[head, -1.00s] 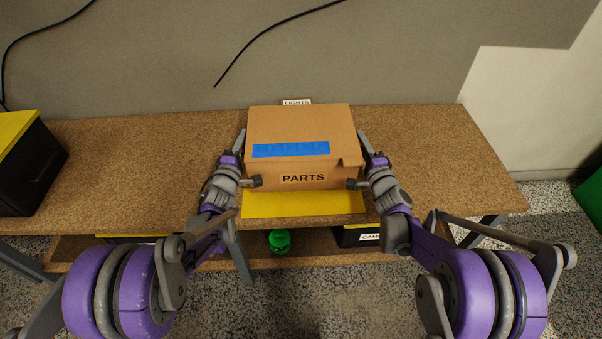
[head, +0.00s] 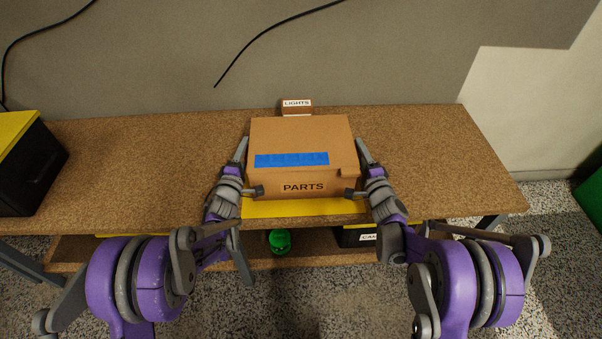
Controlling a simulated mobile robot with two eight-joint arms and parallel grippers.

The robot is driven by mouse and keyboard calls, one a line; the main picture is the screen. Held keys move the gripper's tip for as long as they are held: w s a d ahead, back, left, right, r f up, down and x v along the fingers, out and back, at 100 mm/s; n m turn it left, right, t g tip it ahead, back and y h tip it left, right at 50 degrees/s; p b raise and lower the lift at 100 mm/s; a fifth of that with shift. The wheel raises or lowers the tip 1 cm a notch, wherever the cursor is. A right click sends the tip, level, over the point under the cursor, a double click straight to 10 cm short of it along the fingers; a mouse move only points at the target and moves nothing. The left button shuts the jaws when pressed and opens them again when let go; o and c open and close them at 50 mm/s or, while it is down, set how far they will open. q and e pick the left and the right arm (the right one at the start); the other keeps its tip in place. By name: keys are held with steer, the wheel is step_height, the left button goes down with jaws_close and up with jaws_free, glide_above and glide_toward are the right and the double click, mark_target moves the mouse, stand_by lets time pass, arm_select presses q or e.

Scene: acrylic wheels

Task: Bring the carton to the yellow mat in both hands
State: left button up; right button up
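The brown carton (head: 300,135), marked PARTS with a strip of blue tape, is upright and level between my two hands. It is over the yellow mat (head: 300,208), whose front strip shows below the carton's front. I cannot tell whether the carton's underside touches the mat. My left gripper (head: 250,165) is at the carton's left side, fingers spread, one along the side and one by the front corner. My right gripper (head: 357,167) is placed the same way at the right side. Neither gripper looks closed on a carton wall; exact contact is unclear.
A small box marked LIGHTS (head: 297,104) stands behind the carton. A black bin with a yellow lid (head: 25,165) is at the bench's left end. The cork bench top (head: 150,165) is clear on both sides. A green object (head: 280,240) and a black labelled bin (head: 355,237) are below.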

stand_by(0.4)
arm_select(q)
steer(key=s, duration=0.4)
steer(key=s+a, duration=0.1)
steer(key=s, duration=0.6)
steer(key=shift+s+a+f, duration=0.1)
steer(key=shift+s+a, duration=0.25)
steer(key=shift+s, duration=0.05)
arm_select(e)
steer(key=shift+s, duration=0.1)
steer(key=v, duration=1.2)
arm_select(q)
steer(key=shift+s, duration=0.15)
steer(key=s+a, duration=0.1)
steer(key=s, duration=0.7)
steer(key=shift+s+a, duration=0.15)
steer(key=shift+s, duration=0.2)
arm_select(e)
steer(key=v, duration=0.8)
steer(key=shift+s, duration=0.35)
steer(key=shift+d, duration=0.1)
